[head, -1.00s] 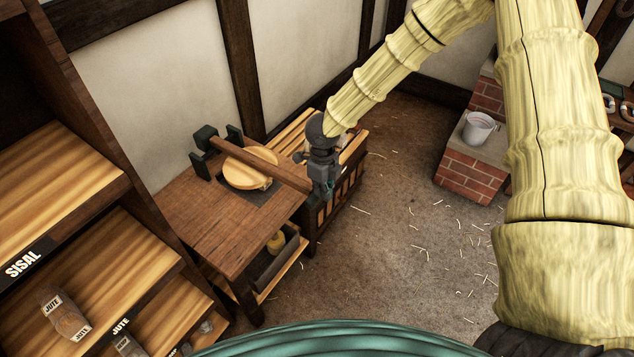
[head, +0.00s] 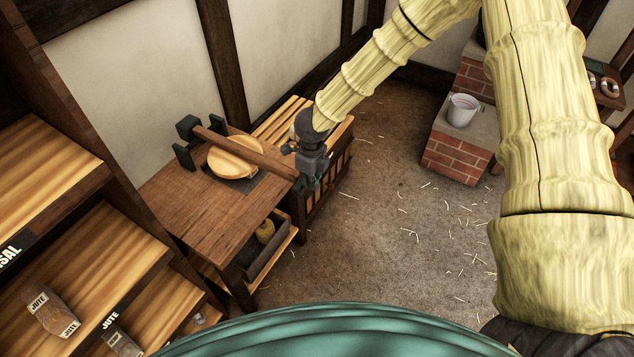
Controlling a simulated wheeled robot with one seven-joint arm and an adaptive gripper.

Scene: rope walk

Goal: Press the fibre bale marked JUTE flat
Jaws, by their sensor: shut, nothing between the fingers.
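A press stands on a brown wooden table (head: 185,205), with a round pale wooden plate (head: 232,160) under a long wooden lever (head: 260,157). The lever slopes down from a dark pivot at the left to its free end beside my gripper (head: 308,185). My gripper is shut with nothing between its fingers, pointing down at the lever's end; I cannot tell whether it touches the lever. Whatever lies under the plate is mostly hidden. A wrapped block labelled JUTE (head: 50,312) lies on the left shelf, and another labelled package (head: 122,343) is partly visible below it.
The shelf rack (head: 120,255) fills the left side. A dark tray (head: 268,248) with a yellowish object sits under the table. A slatted wooden crate (head: 325,180) stands behind my gripper. A white bucket (head: 462,110) stands on brickwork at the right. Straw-strewn floor (head: 390,240) is open between.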

